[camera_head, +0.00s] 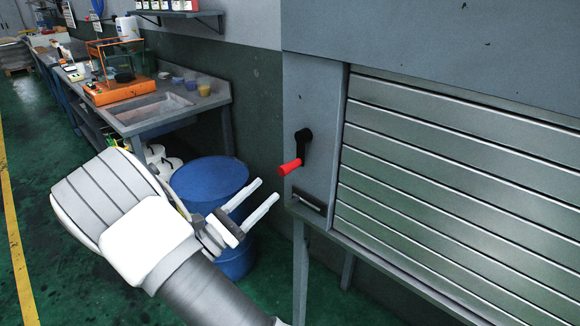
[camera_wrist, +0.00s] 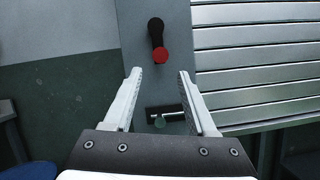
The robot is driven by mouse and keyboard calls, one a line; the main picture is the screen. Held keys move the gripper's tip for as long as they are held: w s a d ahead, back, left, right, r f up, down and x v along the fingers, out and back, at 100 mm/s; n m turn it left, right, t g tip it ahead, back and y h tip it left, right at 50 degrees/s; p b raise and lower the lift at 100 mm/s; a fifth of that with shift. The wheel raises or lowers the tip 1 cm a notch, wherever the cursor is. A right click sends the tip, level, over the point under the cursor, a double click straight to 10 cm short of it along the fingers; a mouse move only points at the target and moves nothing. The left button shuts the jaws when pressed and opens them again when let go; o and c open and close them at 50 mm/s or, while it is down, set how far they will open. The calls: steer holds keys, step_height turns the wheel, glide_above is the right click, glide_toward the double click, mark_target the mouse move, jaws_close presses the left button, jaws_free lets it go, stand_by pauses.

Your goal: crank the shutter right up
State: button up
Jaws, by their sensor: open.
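The shutter (camera_head: 440,180) is a panel of grey metal slats on the right in the head view, and its slats (camera_wrist: 260,60) also show at the right in the wrist view. The slats cover the opening as far as I can see. Left of it, a black crank with a red handle (camera_head: 290,167) is mounted on a grey side panel. In the wrist view the red knob (camera_wrist: 180,61) points toward me, with the black arm above it. My gripper (camera_head: 268,190) is open and empty, apart from the crank, to its left and slightly lower in the head view. The fingers (camera_wrist: 158,75) point at the side panel.
A small slot-like fitting (camera_head: 306,203) sits below the crank. A blue drum (camera_head: 208,180) stands behind my gripper. A workbench (camera_head: 215,95) with an orange device (camera_head: 120,90) and small cups is at the back left. Green floor is open at the left.

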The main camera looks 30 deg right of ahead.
mark_target(291, 167)
steer(key=x, duration=1)
steer(key=shift+a, duration=0.1)
steer(key=shift+c, duration=0.2)
jaws_close()
steer(key=shift+f, duration=0.1)
stand_by(0.8)
